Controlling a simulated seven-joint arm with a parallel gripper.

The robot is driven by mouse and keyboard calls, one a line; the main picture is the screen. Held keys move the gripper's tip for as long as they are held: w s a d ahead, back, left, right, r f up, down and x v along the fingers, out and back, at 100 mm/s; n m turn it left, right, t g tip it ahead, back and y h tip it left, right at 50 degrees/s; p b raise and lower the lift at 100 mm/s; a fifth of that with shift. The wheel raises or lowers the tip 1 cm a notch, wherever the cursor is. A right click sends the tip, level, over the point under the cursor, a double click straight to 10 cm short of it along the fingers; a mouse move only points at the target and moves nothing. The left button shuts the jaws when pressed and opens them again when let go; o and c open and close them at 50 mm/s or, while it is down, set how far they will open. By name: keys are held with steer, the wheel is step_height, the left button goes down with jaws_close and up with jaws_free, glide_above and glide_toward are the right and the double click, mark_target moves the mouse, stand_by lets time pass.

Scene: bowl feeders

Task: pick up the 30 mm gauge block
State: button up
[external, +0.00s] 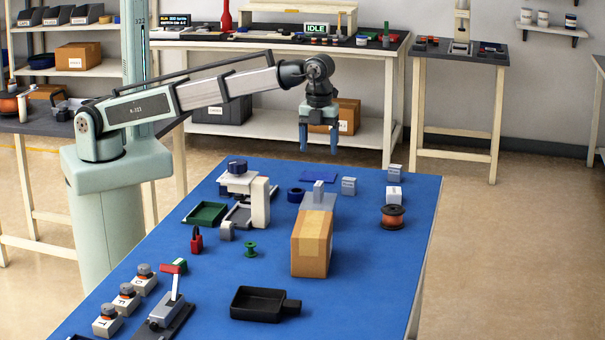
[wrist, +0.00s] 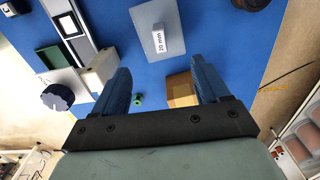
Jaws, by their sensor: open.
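My gripper (external: 319,150) hangs in the air above the far part of the blue table, its two blue fingers apart and empty. In the wrist view the fingers (wrist: 160,85) also show spread. A pale block (wrist: 158,38) with a label that seems to read 20 mm stands on a grey plate in the wrist view. Small light blocks stand at the far side in the external view: one by the grey plate (external: 318,187), one right of it (external: 349,186), and two farther right (external: 395,172) (external: 393,194). Their labels are too small to read there, so I cannot tell which is the 30 mm gauge block.
A cardboard box (external: 311,246) stands in front of the grey plate. A copper-coloured spool (external: 392,217) is at right. A white instrument (external: 260,202), a green tray (external: 206,214) and a blue ring (external: 296,195) are nearby. A black pan (external: 262,303) lies nearer the front.

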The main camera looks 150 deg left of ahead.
steer(key=m, duration=0.1)
glide_above(395, 166)
steer(key=shift+f, duration=3)
step_height(395, 166, down, 8)
steer(key=shift+d+r, duration=0.1)
steer(key=shift+d, duration=0.05)
steer(key=shift+a+f, duration=0.2)
steer(key=shift+f, duration=2.6)
steer(key=c, duration=1.2)
steer(key=shift+o, duration=0.2)
steer(key=shift+r, duration=0.1)
